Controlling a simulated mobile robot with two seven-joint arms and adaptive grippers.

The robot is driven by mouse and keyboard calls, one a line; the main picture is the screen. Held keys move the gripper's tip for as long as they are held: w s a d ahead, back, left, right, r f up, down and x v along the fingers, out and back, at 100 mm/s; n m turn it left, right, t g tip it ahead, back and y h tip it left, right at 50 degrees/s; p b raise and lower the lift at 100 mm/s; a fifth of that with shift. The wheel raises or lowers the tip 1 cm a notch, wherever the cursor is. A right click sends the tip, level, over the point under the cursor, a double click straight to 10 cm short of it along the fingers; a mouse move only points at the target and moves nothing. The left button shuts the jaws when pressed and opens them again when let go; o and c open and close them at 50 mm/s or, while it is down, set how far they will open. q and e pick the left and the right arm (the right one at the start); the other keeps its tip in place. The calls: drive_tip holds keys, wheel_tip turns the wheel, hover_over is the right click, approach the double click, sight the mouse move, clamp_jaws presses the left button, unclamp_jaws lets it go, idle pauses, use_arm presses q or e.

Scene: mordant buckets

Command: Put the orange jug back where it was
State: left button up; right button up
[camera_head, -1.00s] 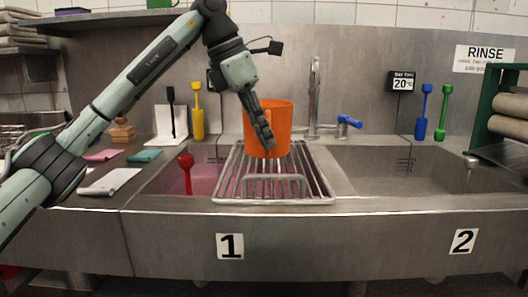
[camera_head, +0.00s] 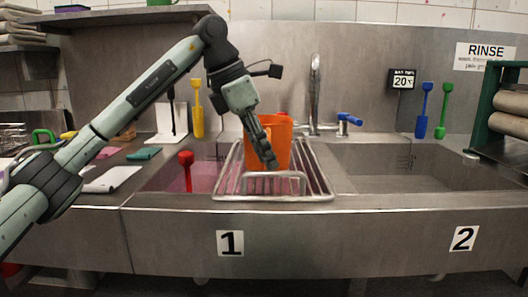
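The orange jug (camera_head: 282,142) is upright over the wire rack (camera_head: 318,178) that lies across the left basin. I cannot tell whether its base touches the bars. My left gripper (camera_head: 266,152) comes down from the upper left in front of the jug, its fingers at the handle side. It appears shut on the jug's handle, though the fingers hide much of the grip. My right gripper is not in view.
A red tool (camera_head: 187,170) stands in the left basin, which holds pink liquid. The tap (camera_head: 315,95) with a blue lever rises behind the rack. The right basin (camera_head: 400,167) looks clear. A white pad (camera_head: 113,180) lies on the left counter.

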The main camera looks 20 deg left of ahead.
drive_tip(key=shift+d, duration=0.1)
use_arm(q)
drive_tip(key=shift+r, duration=0.3)
drive_tip(key=v, duration=1.1)
drive_tip(key=shift+r+p, duration=0.35)
drive_tip(key=shift+p, duration=0.05)
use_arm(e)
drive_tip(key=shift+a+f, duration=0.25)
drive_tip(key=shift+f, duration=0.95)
use_arm(q)
drive_tip(key=shift+s+a, duration=0.15)
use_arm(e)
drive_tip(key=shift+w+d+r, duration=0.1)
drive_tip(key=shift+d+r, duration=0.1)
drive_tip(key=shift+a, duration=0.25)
